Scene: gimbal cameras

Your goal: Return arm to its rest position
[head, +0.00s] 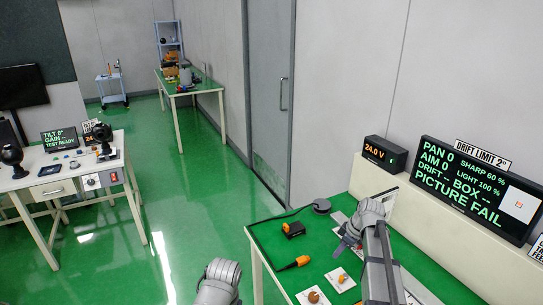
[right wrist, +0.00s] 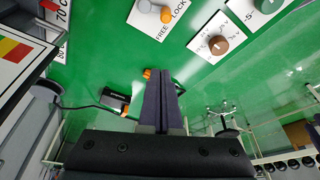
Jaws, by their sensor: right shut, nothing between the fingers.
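My right arm (head: 378,265) reaches over the green bench (head: 275,237) in the head view, with its right gripper (head: 345,240) above the bench top. In the right wrist view the gripper's two dark fingers (right wrist: 160,75) lie together, shut with nothing between them. A grey part of my left arm (head: 219,282) shows at the bottom of the head view; its gripper is out of view.
A small black-and-orange device (head: 293,229) and an orange-ended cable plug (head: 302,262) lie left of the right gripper. Knob plates (head: 313,297) sit at the bench front. A display reading PICTURE FAIL (head: 478,190) stands behind. Green floor (head: 190,200) is open to the left.

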